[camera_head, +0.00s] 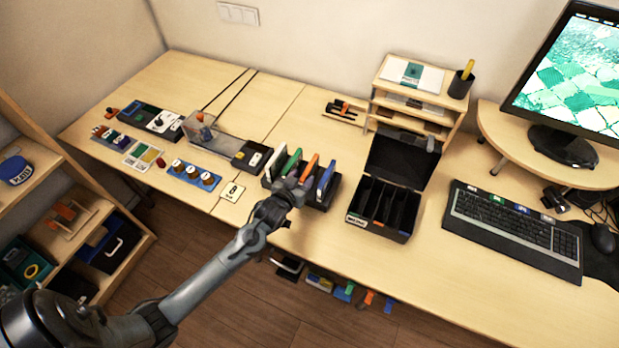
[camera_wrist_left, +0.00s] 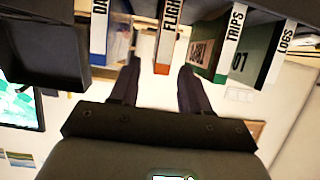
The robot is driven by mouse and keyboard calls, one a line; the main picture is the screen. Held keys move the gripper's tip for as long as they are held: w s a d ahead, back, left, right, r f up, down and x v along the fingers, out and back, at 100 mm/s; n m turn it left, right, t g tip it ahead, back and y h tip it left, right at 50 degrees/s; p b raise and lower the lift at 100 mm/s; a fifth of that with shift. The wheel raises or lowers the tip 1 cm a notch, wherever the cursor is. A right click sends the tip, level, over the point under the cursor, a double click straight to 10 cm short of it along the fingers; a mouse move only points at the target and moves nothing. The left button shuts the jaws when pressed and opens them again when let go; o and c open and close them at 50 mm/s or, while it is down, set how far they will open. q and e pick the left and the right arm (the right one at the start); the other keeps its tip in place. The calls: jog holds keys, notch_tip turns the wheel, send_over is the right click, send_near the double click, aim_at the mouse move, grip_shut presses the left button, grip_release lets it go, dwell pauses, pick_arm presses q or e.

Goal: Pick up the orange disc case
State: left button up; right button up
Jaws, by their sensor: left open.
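The orange disc case (camera_head: 310,166) stands upright in a dark rack (camera_head: 323,203), between a green case (camera_head: 291,162) and a blue case (camera_head: 327,177). A white case (camera_head: 279,163) stands at the rack's left end. My left gripper (camera_head: 291,187) is at the front of the rack and hides part of the cases. In the left wrist view the orange case (camera_wrist_left: 164,48) shows lettering on its spine and lines up with the gap between the open fingers (camera_wrist_left: 160,76). Whether the fingertips reach past its sides is unclear. My right gripper is not in view.
An open black case box (camera_head: 356,219) with several slots stands right of the rack. A keyboard (camera_head: 512,228) lies farther right. Electronic modules (camera_head: 195,175) cover the left of the desk. A wooden organizer (camera_head: 415,92) stands behind.

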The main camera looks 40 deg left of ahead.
aim_at(308, 172)
pick_arm(q)
jog(key=shift+b+x, duration=0.6)
jog(key=shift+x, duration=2.05)
grip_shut()
